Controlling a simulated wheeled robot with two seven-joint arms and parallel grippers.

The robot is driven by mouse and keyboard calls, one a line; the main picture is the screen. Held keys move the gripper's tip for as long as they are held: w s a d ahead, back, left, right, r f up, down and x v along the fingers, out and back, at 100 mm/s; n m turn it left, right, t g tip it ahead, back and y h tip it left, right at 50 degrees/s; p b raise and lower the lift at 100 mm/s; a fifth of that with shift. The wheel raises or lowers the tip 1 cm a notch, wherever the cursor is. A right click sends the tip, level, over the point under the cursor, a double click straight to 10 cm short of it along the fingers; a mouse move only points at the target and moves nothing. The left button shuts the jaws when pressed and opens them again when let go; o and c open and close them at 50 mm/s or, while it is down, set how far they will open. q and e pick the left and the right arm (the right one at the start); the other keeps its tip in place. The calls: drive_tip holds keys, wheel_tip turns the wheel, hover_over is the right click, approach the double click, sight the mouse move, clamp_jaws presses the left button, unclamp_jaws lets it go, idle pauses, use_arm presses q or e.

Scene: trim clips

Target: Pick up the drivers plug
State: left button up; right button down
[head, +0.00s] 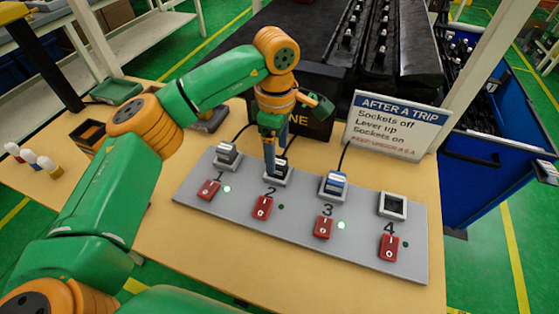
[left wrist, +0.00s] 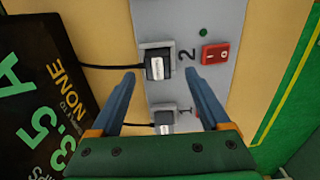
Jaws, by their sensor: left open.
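A grey socket board (head: 300,225) lies on the table with sockets numbered 1 to 4. Socket 4 (head: 393,205) is empty. My left gripper (head: 271,165) is open, pointing down at socket 2. In the left wrist view, the socket 2 plug (left wrist: 158,66) shows between the tips of my left gripper (left wrist: 160,76), unclamped; the socket 1 plug (left wrist: 164,121) is below it. My right gripper is not in view.
Red switches stand before the sockets; lamps 1 (head: 227,189) and 3 (head: 341,225) glow green, lamps 2 and 4 are dark. Cables run back from the plugs. An "AFTER A TRIP" sign (head: 396,125) stands behind socket 3. Small bottles (head: 30,156) stand at the left.

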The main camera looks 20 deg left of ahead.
sight(278, 162)
use_arm(q)
wheel_tip(278, 162, down, 3)
drive_tip(key=shift+r, duration=0.2)
drive_tip(key=shift+w+f, duration=0.25)
drive_tip(key=shift+f, duration=0.1)
drive_tip(key=shift+s+r, duration=0.15)
drive_tip(key=shift+s, duration=0.05)
drive_tip(key=c, duration=0.9)
clamp_jaws()
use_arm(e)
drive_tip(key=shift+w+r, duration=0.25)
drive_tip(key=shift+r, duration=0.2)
